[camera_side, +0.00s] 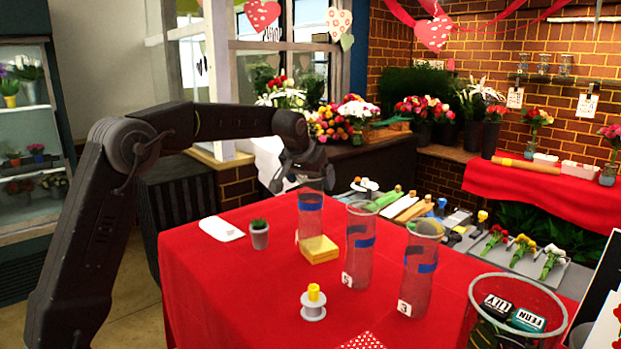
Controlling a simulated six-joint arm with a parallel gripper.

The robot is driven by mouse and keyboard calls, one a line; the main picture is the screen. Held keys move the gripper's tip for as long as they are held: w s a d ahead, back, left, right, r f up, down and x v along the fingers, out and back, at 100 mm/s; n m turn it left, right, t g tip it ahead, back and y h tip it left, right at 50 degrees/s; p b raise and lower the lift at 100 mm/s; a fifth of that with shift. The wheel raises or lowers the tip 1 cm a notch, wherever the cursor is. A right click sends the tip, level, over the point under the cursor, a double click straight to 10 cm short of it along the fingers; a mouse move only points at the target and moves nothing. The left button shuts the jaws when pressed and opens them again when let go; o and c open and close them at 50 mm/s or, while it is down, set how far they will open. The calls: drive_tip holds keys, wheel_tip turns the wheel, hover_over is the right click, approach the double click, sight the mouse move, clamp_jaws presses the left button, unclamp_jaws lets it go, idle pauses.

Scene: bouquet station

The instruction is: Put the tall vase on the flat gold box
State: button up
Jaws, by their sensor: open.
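The flat gold box (319,249) lies on the red-covered table. Three clear glass vases with blue bands stand upright near it. The left vase (310,217) is at the back edge of the box; its base is hidden, so I cannot tell whether it touches the box. The middle vase (359,255) stands right of the box, and the right vase (418,275), with a "3" tag, stands nearer the front. I cannot tell for sure which is the tall one. My gripper (299,181) is open, pointing down just above the left vase's rim.
A small potted plant (259,236) and a white pad (221,229) lie left of the box. A spool with yellow thread (313,303) is in front. A large glass container (515,315) holds labelled packets at the front right. The left front cloth is clear.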

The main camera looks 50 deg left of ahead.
drive_tip(key=v, duration=1.2)
drive_tip(key=s+d+m, duration=0.1)
drive_tip(key=s+d, duration=0.3)
drive_tip(key=s, duration=0.1)
drive_tip(key=s+d+f+m, duration=0.1)
drive_tip(key=s+d+f, duration=0.2)
drive_tip(key=s, duration=0.5)
drive_tip(key=s+d+f+m+h, duration=0.1)
drive_tip(key=s+d+f, duration=0.3)
drive_tip(key=s+f, duration=0.2)
drive_tip(key=s+d+f+m+h, duration=0.1)
drive_tip(key=s+d+f, duration=0.3)
drive_tip(key=s, duration=0.6)
drive_tip(key=shift+s+f+m+g, duration=0.3)
drive_tip(key=shift+f, duration=0.3)
